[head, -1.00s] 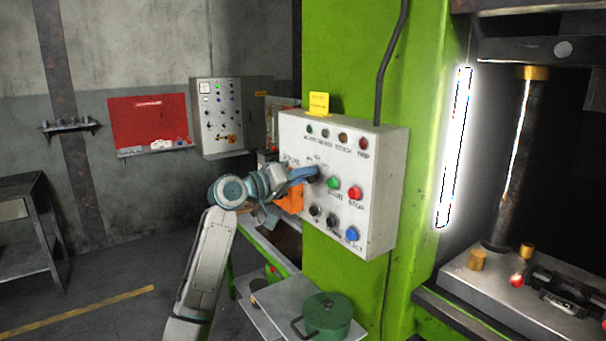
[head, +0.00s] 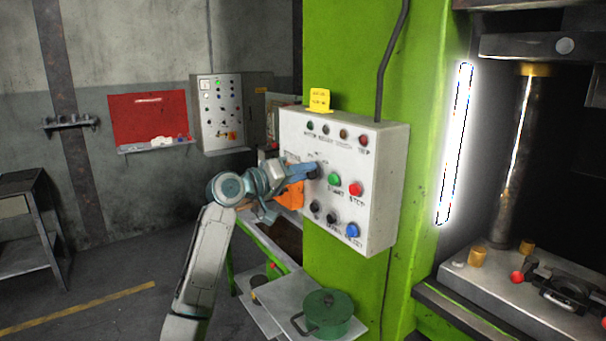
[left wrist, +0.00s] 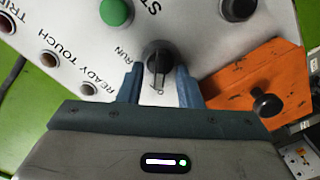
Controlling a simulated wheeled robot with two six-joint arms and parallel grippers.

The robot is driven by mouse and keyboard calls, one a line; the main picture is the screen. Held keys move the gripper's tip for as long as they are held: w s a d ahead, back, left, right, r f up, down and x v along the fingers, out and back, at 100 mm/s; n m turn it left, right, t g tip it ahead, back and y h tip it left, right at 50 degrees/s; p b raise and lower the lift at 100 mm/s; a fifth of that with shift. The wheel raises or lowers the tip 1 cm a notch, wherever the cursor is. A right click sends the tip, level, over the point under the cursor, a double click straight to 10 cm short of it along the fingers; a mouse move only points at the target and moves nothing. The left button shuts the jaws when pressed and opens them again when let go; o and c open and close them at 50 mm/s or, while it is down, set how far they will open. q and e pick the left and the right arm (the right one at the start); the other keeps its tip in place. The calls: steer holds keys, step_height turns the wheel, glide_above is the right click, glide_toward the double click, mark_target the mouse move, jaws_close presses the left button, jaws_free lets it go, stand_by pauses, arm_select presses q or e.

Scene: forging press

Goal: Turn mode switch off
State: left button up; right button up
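The mode switch is a round black knob (left wrist: 158,54) with a narrow grip bar, on the face of the pale control box (head: 378,205). In the left wrist view the bar runs roughly up and down the picture, and a RUN label is beside it. My left gripper (left wrist: 160,76) has its two blue fingers apart, one on each side of the knob. A gap shows between the fingers and the bar; contact with the knob's rim cannot be told. In the head view the left gripper (head: 306,171) partly covers the switch. My right gripper is not in view.
A green button (head: 334,179), a red button (head: 355,189) and a blue button (head: 352,230) sit close by. An orange part (head: 291,196) with a black knob is at the box's left side. A green pot (head: 327,312) stands below.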

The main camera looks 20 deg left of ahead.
arm_select(q)
steer(key=b+v, duration=0.4)
steer(key=v, duration=0.6)
steer(key=shift+b, duration=0.35)
steer(key=shift+s+a, duration=0.15)
